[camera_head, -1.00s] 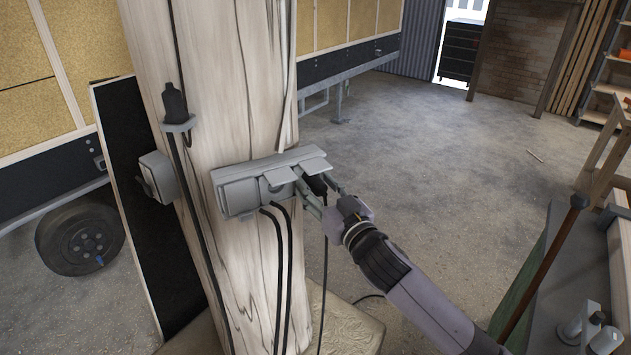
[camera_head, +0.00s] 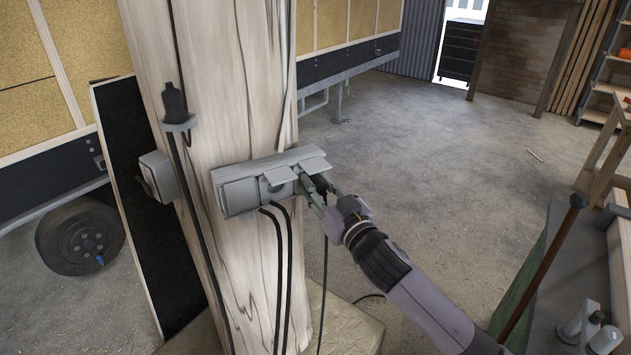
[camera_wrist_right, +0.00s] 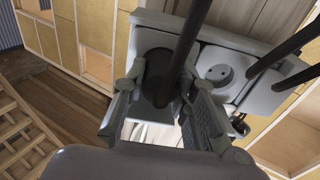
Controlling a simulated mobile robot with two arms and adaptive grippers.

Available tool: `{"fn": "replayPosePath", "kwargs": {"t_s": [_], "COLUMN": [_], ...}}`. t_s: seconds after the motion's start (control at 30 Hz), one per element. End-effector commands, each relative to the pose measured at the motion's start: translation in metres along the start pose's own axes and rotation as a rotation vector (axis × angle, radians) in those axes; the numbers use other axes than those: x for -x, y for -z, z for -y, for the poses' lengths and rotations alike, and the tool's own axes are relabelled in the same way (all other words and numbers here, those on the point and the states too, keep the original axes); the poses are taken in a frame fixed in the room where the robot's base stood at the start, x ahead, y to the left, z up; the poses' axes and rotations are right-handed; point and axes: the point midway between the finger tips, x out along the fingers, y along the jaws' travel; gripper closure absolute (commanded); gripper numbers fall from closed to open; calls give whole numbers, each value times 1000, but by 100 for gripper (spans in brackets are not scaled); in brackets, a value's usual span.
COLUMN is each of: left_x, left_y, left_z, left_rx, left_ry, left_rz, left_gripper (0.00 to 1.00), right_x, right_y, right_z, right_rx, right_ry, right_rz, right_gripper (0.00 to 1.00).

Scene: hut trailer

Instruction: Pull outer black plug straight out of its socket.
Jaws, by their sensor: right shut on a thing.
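A grey socket block (camera_head: 240,193) with lifted flaps is fixed to a wooden post. The outer black plug (camera_head: 321,184) is at the block's right end, under a raised flap, with its cable hanging down. My right gripper (camera_head: 320,190) comes in from the lower right and is shut on this plug. In the right wrist view the plug (camera_wrist_right: 157,72) sits between the two fingers of my right gripper (camera_wrist_right: 162,88), in front of the socket block (camera_wrist_right: 240,54). How deep the plug sits in its socket cannot be told. My left gripper is not in view.
An empty round socket (camera_wrist_right: 219,73) lies beside the held plug. Two black cables (camera_head: 289,270) hang from the block further left. Another black plug (camera_head: 175,102) stands in a holder on the post (camera_head: 235,80). A bench (camera_head: 570,270) is at right; open floor lies behind.

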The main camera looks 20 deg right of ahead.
Motion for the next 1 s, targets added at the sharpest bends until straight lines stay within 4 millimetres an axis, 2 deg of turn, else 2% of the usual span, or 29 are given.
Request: {"fn": "replayPosePath", "kwargs": {"t_s": [1.0], "left_x": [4], "left_y": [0], "left_z": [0], "left_rx": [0], "left_ry": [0], "left_rz": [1], "left_gripper": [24], "right_x": [30], "right_y": [0], "right_z": [0], "right_rx": [0], "right_ry": [0], "right_rz": [0], "right_gripper": [100]}}
